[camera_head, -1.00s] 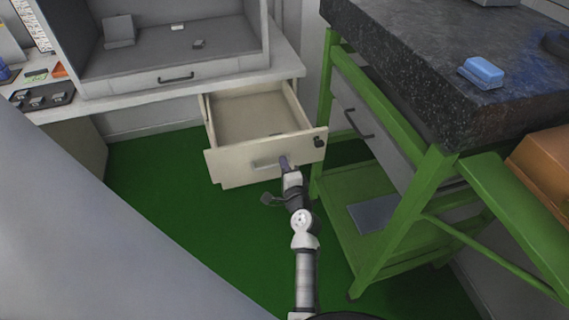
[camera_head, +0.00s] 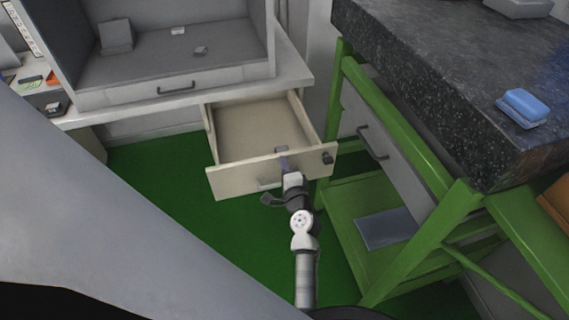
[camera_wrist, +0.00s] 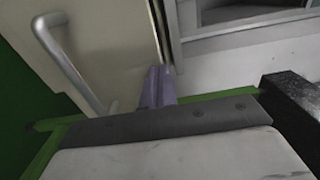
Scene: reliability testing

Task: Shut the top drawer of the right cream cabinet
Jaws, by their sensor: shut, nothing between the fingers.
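The top drawer (camera_head: 232,181) of the cream cabinet stands pulled out under the white counter, its inside open to view. Its front has a bar handle (camera_head: 268,184) and a dark lock (camera_head: 328,158) at the right. My gripper (camera_head: 283,155) is shut and empty, at the drawer front's upper edge, right of the handle. In the wrist view, the purple-grey fingers (camera_wrist: 156,88) lie together by the edge of the cream front, with the handle (camera_wrist: 68,62) to their left. I cannot tell whether the fingertips touch the front.
A green metal frame (camera_head: 400,130) with a dark stone top (camera_head: 430,70) stands close at the right. A blue block (camera_head: 524,105) lies on that top. A grey hood (camera_head: 180,68) stands on the white counter (camera_head: 298,72). Green floor (camera_head: 160,175) is clear left of the drawer.

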